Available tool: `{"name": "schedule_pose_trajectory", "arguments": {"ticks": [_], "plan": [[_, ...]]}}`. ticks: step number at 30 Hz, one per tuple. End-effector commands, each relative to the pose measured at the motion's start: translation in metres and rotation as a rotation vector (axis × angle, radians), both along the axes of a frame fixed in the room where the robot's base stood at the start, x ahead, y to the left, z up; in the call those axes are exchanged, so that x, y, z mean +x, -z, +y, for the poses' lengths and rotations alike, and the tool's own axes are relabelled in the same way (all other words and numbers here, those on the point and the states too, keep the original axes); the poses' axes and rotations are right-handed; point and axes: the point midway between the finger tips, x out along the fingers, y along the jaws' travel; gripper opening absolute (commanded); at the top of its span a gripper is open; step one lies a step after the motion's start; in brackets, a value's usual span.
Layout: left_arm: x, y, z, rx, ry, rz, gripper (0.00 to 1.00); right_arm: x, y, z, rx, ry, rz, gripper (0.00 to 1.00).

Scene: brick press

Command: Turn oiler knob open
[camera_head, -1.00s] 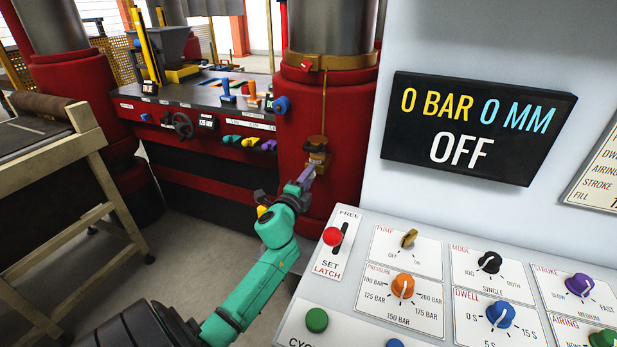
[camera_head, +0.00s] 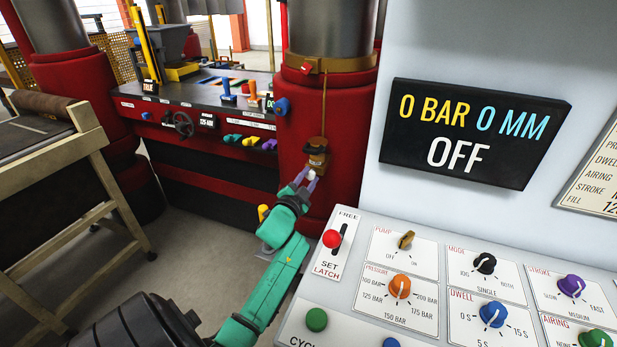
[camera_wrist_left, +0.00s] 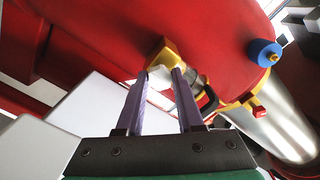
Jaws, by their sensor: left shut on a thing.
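The oiler (camera_head: 317,157), a small brass-coloured body, is mounted on the front of the red press column in the head view. Its yellow body (camera_wrist_left: 166,52) also shows in the wrist view. A small whitish knob (camera_head: 311,176) sits just below the body. My left gripper (camera_head: 309,180) is at the oiler, with its purple fingers on either side of the knob. In the wrist view the left gripper's fingertips (camera_wrist_left: 160,76) are shut on the knob, which is partly hidden between them. Which way the knob is turned cannot be told. My right gripper is not in view.
A control panel (camera_head: 357,263) with several coloured knobs stands at the lower right. The display (camera_head: 473,131) above reads 0 BAR, 0 MM, OFF. The red column (camera_head: 340,110) is right behind the oiler. A blue knob (camera_head: 282,106) sits left of it. A roller table (camera_head: 60,165) stands at left.

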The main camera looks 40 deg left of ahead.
Motion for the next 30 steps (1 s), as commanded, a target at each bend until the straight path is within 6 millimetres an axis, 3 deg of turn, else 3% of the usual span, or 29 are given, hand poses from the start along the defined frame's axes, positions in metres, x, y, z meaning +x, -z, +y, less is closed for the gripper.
{"name": "schedule_pose_trajectory", "arguments": {"ticks": [17, 18, 20, 21, 30], "plan": [[-0.0002, 0.0019, 0.0000, -0.044, -0.001, -0.011, 0.00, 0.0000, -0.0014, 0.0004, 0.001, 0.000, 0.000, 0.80], [-0.0002, 0.0019, 0.0000, -0.044, -0.001, -0.011, 0.40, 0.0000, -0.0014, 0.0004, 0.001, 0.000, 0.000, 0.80], [-0.0003, 0.0018, 0.0001, -0.043, -0.001, -0.011, 0.63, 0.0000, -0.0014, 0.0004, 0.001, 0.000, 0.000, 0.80], [-0.0001, 0.0016, 0.0001, -0.043, -0.001, -0.011, 0.66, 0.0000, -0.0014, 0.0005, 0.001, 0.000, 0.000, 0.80], [-0.0013, 0.0008, -0.0003, -0.040, 0.000, -0.012, 0.66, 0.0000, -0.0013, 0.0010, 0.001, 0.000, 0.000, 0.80]]}}
